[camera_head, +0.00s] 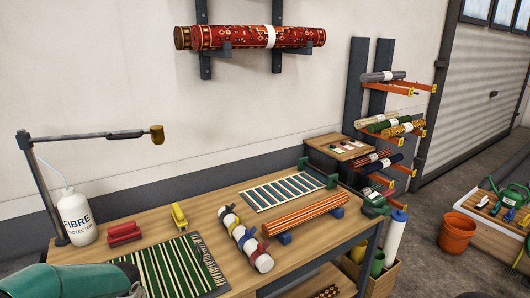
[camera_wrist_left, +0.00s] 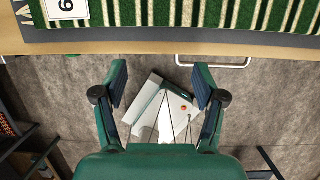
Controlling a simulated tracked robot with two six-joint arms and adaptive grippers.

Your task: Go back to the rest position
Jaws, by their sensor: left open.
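My left gripper (camera_wrist_left: 160,76) is open in the left wrist view, its two fingers spread wide with nothing between them. It hangs just off the edge of the workbench (camera_wrist_left: 105,47), above the grey floor. A green, cream-striped rug (camera_wrist_left: 190,14) lies flat on the bench beyond the fingertips and shows in the head view (camera_head: 172,268) at the bottom. In the head view only a green part of my left arm shows at the lower left corner, and the fingers are out of sight. My right gripper is in neither view.
A lamp arm (camera_head: 85,136) overhangs the left side.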

